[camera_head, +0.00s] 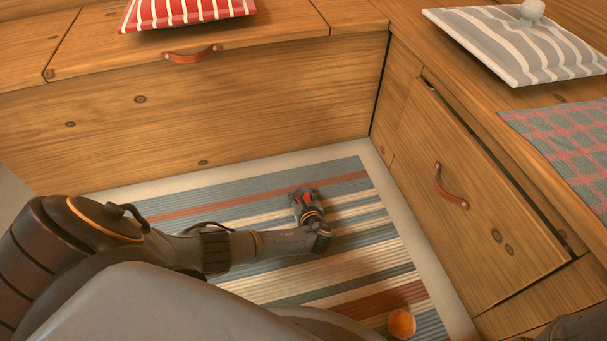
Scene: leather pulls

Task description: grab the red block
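My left arm reaches in from the left, low over the striped rug. My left gripper (304,194) is at the rug's far middle, pointing toward the drawer front. A small red patch, which looks like the red block (306,198), shows at its fingers. The gripper covers most of the block, so I cannot tell whether the fingers touch it or are closed on it. My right gripper is not in view; only a dark part of my arm shows at the bottom right corner.
The striped rug (365,262) lies on the floor between wooden cabinets. An orange ball (401,323) is near its front edge. Leather pulls are on the back drawer (193,55) and right door (450,187). A red striped cushion (185,12) and a grey striped cushion (520,45) lie above.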

